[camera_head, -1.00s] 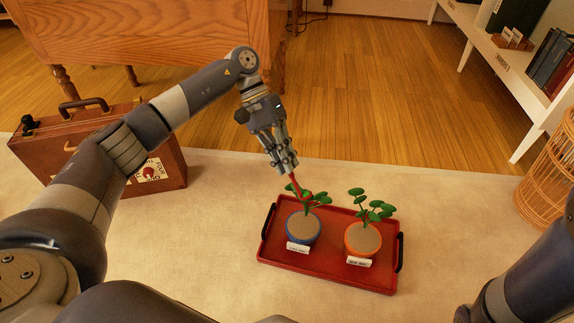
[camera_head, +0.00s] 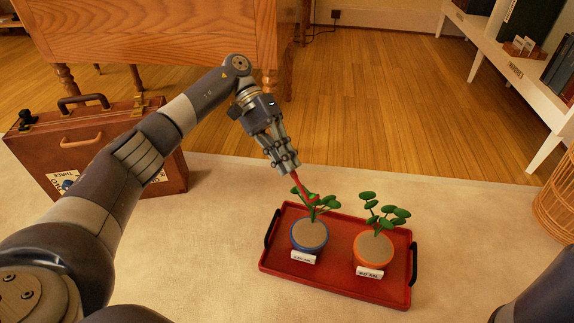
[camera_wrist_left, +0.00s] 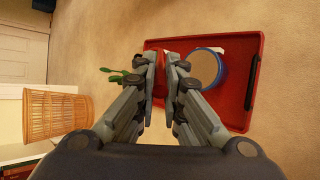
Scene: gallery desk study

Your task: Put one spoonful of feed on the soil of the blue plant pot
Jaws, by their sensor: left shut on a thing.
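My left gripper (camera_head: 287,167) is shut on a red spoon (camera_head: 299,183), which slants down to the right. The spoon's lower end is among the leaves of the plant in the blue plant pot (camera_head: 309,248), above the back of its soil (camera_head: 309,235). I cannot tell whether the spoon touches the plant or holds feed. The soil looks flat and grey-brown. In the left wrist view the gripper's fingers (camera_wrist_left: 163,62) are beside the blue pot (camera_wrist_left: 223,53); the spoon is not clear there. My right gripper is out of view.
A red tray (camera_head: 338,277) holds the blue pot and an orange pot (camera_head: 373,260) with another plant. Both pots have white labels. A brown suitcase (camera_head: 110,137) stands at the left, and a wicker basket (camera_head: 556,205) at the right. The pale surface around the tray is mostly clear.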

